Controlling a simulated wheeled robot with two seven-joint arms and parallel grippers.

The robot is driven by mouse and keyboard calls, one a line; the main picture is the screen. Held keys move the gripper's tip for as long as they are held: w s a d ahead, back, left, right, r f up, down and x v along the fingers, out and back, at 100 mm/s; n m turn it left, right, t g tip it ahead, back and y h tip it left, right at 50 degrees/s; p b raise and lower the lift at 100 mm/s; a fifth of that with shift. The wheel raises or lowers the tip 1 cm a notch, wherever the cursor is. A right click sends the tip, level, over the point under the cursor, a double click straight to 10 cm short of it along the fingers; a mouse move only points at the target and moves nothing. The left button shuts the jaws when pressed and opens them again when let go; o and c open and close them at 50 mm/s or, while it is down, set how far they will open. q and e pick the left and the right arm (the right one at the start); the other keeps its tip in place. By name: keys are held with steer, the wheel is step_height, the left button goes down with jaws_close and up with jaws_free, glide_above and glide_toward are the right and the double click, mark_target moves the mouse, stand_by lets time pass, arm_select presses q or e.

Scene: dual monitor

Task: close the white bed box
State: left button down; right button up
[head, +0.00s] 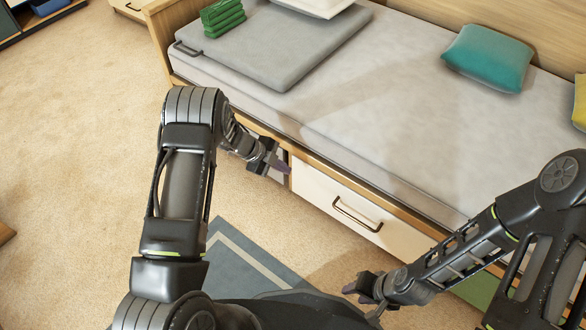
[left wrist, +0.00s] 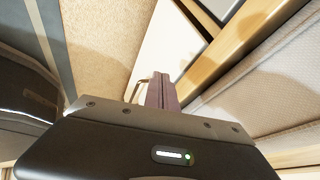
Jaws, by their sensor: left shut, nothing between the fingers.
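The white bed box (head: 325,195) is a drawer with a pale front and a bronze handle (head: 357,213), set low under the bed. In the left wrist view its white panel (left wrist: 165,45) has a dark gap behind it, beside the wooden bed frame (left wrist: 245,60); how far it stands out is hard to tell. My left gripper (head: 282,168) is shut and empty at the left end of this front; its closed fingers show in the left wrist view (left wrist: 162,92). Contact is unclear. My right gripper (head: 362,292) is low in front of the bed, apart from the drawer; its finger opening is unclear.
The bed's mattress (head: 400,110) holds a grey folded mat (head: 275,45), green folded cloths (head: 222,17) and a teal pillow (head: 488,57). A grey-blue rug (head: 245,270) lies in front. Beige floor (head: 75,130) is clear at left.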

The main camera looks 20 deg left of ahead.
arm_select(q)
steer(key=v, duration=0.3)
steer(key=shift+s, duration=0.1)
stand_by(0.4)
